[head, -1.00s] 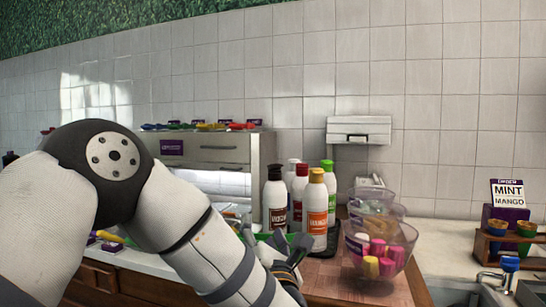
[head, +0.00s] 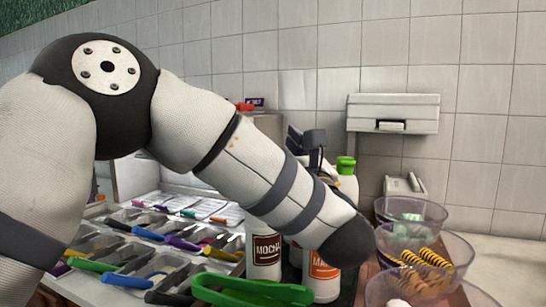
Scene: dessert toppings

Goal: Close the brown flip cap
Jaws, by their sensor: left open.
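The white bottle with a brown MOCHA label (head: 265,252) stands on the counter, low in the middle of the head view. Its top and the brown flip cap are hidden behind my left forearm, so I cannot tell how the cap stands. My left gripper (head: 307,146) is open, with its dark fingers partly showing above and behind the forearm, near the bottle tops. I cannot see whether it touches a bottle. My right gripper is not in view.
A bottle with an orange label (head: 321,276) stands close right of the mocha bottle. A green-capped bottle (head: 346,186) is behind. Green tongs (head: 252,291) lie in front. Clear bowls (head: 452,274) crowd the right. Trays with colored-handled utensils (head: 150,236) fill the left.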

